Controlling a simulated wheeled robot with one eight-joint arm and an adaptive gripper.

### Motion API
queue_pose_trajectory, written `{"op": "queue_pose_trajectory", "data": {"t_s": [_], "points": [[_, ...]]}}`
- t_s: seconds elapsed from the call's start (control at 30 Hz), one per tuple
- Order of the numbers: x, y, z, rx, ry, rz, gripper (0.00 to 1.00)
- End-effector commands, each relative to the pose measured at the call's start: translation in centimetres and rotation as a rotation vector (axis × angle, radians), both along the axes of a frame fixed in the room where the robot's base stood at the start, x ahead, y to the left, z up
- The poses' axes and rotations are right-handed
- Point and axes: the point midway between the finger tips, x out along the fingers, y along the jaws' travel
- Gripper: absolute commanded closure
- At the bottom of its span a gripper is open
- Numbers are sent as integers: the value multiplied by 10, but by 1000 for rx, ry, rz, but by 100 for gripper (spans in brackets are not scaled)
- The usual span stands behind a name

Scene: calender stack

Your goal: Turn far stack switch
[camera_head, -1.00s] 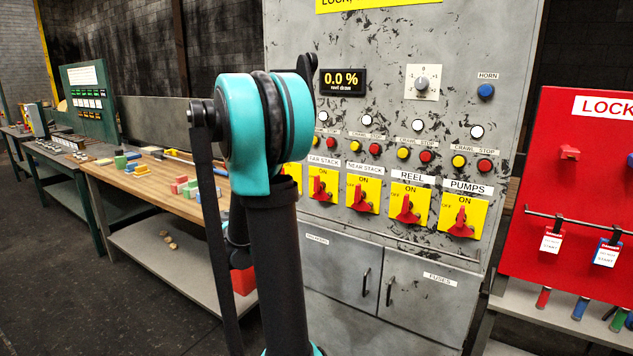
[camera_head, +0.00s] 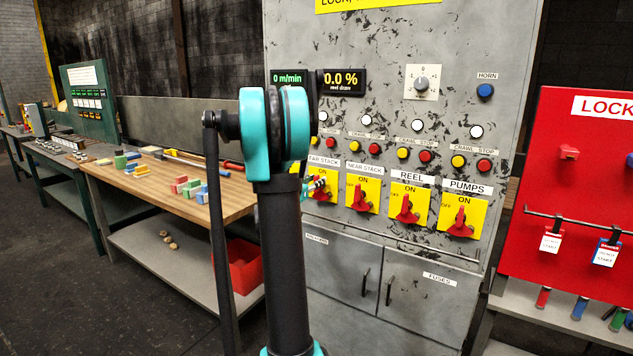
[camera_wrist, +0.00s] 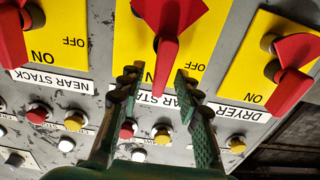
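The far stack switch has a yellow plate (camera_wrist: 130,30) and a red handle (camera_wrist: 168,50), and is central in the upside-down wrist view. The handle's narrow end points down there, beside the ON lettering. My gripper (camera_wrist: 158,80) is open, one finger on each side of this narrow end, with visible gaps. In the head view the far stack plate (camera_head: 330,183) is partly covered by my gripper (camera_head: 310,187), which is small and partly behind my arm. The FAR STACK label (camera_head: 323,161) is above it.
The near stack switch (camera_head: 362,194) is to the right in the head view, with the reel (camera_head: 408,205) and pumps (camera_head: 462,213) switches beyond. In the wrist view the dryer switch (camera_wrist: 296,75) is close on the right. Several buttons (camera_wrist: 74,122) are near the fingers.

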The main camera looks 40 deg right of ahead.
Motion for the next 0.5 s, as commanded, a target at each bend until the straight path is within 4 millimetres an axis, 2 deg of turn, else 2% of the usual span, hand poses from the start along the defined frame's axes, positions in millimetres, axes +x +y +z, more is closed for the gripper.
{"op": "queue_pose_trajectory", "data": {"t_s": [0.13, 0.4, 0.43, 0.5], "points": [[3, -8, 0, 0, 0, -1, 66], [4, -9, 0, 0, 0, 0, 66], [4, -9, 0, 0, 0, 0, 68], [4, -9, 0, 0, 0, 0, 76]]}}
